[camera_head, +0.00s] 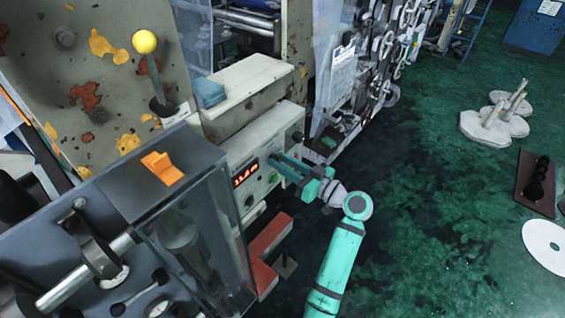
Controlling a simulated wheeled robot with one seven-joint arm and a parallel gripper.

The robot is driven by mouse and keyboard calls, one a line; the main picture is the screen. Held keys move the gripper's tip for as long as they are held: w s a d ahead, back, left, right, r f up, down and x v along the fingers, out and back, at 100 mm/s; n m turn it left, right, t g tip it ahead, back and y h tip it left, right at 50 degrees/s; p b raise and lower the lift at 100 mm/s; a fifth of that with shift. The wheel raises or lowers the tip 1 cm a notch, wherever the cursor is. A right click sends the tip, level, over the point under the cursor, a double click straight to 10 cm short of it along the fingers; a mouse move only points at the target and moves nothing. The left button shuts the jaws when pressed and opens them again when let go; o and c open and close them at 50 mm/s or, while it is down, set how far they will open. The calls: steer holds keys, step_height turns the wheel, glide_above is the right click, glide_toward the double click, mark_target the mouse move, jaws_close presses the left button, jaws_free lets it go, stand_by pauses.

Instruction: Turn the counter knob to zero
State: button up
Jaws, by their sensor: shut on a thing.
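The counter box is a pale grey panel (262,152) with a lit red display (245,173); its digits are too small to read. Small dark knobs sit along its lower face. My gripper (279,167) reaches in from the right, its teal fingers against the panel to the right of the display. It is shut on what appears to be the counter knob, which the fingers hide. I cannot tell which way the knob points.
A lever with a yellow ball (144,42) stands above left. A red bracket (268,245) lies below the panel.

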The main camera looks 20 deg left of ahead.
steer(key=m, duration=0.8)
steer(key=shift+w+d+f, duration=0.1)
steer(key=shift+w, duration=0.05)
steer(key=shift+f+m, duration=0.15)
steer(key=shift+m, duration=3.65)
steer(key=o, duration=1)
